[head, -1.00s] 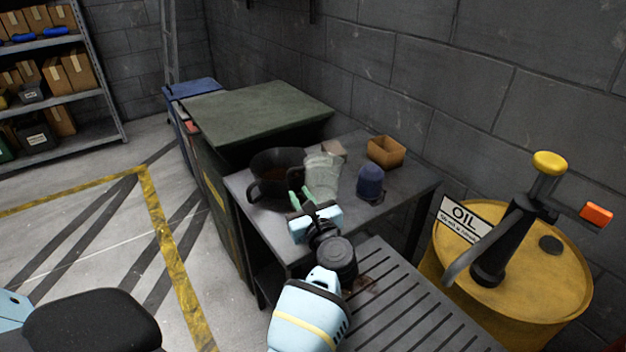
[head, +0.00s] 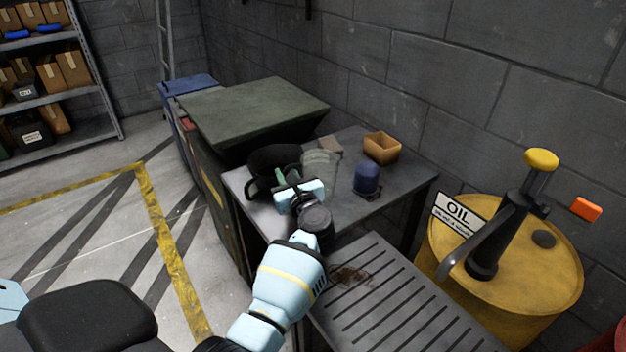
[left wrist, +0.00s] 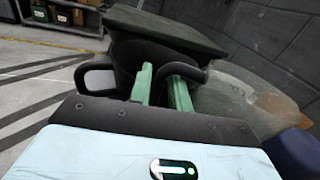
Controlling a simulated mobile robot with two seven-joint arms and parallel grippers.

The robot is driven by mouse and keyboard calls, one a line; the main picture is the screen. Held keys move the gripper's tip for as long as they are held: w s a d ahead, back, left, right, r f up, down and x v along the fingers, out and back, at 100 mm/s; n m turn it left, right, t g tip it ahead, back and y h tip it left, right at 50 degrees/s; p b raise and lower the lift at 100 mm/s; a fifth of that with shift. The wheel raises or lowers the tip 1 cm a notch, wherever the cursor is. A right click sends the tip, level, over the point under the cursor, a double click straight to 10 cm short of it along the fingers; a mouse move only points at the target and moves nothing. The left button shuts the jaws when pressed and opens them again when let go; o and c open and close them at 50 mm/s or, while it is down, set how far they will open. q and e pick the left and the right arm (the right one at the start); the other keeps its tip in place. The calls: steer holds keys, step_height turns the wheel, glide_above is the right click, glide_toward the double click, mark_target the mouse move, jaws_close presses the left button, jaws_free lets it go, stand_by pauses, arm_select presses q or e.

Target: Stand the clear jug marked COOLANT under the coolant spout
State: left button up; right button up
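The clear jug (head: 322,166) stands on the grey bench, to the right of a black pan or jug (head: 262,163). In the left wrist view the clear jug (left wrist: 245,92) fills the right side, and a dark curved handle (left wrist: 190,70) reaches from its side towards my fingers. My left gripper (head: 284,174) is at the jug's left side. Its two green fingers (left wrist: 163,90) stand apart, with the dark handle at or between them; I cannot tell if they touch it. No COOLANT marking is readable. No coolant spout is identifiable. My right gripper is not in view.
A green-lidded bin (head: 255,108) borders the bench. A slotted grate (head: 390,300) lies in front. A yellow OIL drum (head: 550,270) with a pump stands right.

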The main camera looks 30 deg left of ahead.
arm_select(q)
steer(key=shift+a, duration=0.1)
jaws_close()
steer(key=shift+r, duration=0.15)
